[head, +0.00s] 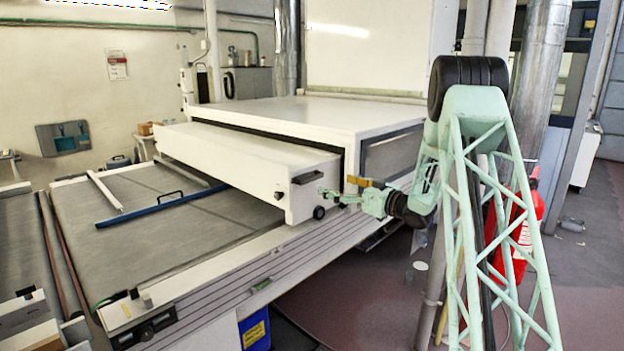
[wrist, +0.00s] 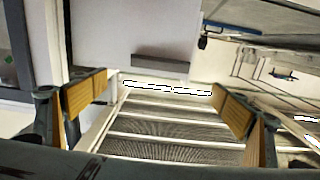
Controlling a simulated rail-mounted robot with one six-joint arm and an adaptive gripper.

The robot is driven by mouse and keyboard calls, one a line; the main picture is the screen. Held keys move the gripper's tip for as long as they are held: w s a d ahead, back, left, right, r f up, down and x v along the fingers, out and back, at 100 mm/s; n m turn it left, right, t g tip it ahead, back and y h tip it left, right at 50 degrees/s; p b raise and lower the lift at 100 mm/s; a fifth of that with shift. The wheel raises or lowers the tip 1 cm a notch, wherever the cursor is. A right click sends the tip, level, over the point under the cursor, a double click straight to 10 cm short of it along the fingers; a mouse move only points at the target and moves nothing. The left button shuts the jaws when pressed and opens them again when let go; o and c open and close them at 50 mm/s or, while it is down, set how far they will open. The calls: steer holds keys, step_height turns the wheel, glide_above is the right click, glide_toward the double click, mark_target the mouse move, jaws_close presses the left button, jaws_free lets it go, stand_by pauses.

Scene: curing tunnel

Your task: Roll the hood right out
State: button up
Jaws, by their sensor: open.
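The hood (head: 240,168) is a long white box sticking partway out of the larger white tunnel housing (head: 350,115), over the conveyor bed. A dark bar handle (head: 308,176) is on its end face, with a round black knob (head: 319,212) lower down. My gripper (head: 325,193) is beside that end face, close to the handle. In the wrist view the handle (wrist: 160,63) shows as a dark bar on the white hood (wrist: 110,35). My open gripper (wrist: 160,86) has its padded fingers spread to either side, with nothing held. I cannot tell the exact gap to the handle.
A grey conveyor bed (head: 150,250) lies below and left of the hood, with a blue bar (head: 160,207) and a white bar (head: 105,191) across it. A red fire extinguisher (head: 520,240) stands behind my arm. Open floor (head: 330,300) lies in front.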

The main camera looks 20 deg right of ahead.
mark_target(313, 177)
steer(key=b+x, duration=0.2)
steer(key=x, duration=1)
steer(key=shift+w, duration=0.2)
steer(key=shift+c, duration=0.3)
steer(key=c, duration=1.1)
